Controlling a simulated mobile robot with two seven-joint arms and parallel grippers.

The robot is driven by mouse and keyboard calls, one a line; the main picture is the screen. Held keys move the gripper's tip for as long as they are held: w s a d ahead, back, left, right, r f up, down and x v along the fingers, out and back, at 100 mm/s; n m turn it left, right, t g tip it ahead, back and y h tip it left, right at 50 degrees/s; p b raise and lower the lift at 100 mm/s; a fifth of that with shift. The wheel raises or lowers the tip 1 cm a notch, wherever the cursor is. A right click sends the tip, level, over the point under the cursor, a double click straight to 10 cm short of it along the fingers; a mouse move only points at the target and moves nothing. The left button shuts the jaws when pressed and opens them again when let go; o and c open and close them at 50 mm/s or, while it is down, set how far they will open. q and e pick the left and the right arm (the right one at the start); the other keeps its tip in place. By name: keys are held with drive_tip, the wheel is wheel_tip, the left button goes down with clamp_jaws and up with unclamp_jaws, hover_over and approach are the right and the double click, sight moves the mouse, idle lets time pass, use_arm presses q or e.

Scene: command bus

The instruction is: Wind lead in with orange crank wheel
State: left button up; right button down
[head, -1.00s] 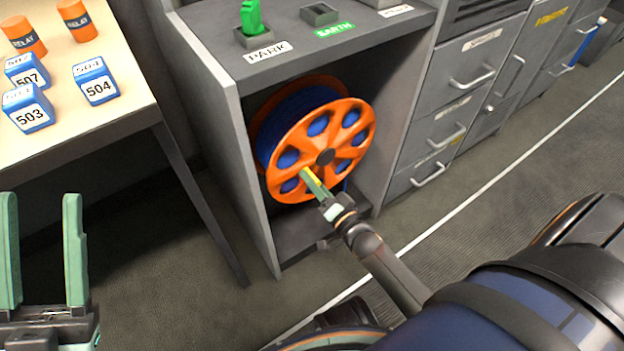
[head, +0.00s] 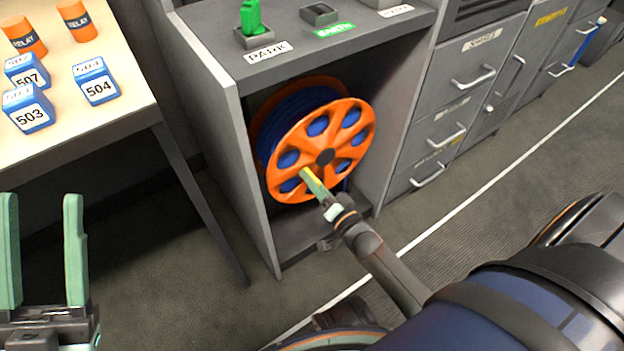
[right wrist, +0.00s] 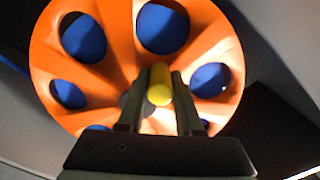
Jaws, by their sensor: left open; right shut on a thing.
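The orange crank wheel (head: 345,123) stands upright in the grey cabinet opening, with round holes around its dark hub. Blue lead (head: 282,118) is wound on the drum behind it and shows through the holes. My right gripper (head: 311,180) is at the wheel's lower left, shut on the yellow crank handle (right wrist: 161,84), which sticks out from the wheel's face. In the right wrist view the two fingers of my right gripper (right wrist: 160,112) lie on either side of the handle. My left gripper (head: 40,240) is open and empty at the lower left, away from the wheel.
The grey cabinet (head: 215,110) encloses the wheel on its sides and top. A green plug (head: 251,18) stands in the PARK socket on top. A table (head: 120,115) at left holds blue numbered blocks and orange relay cylinders. Drawers (head: 440,135) stand at right.

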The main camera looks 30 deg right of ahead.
sight(325, 139)
use_arm(q)
drive_tip(key=shift+r, duration=0.1)
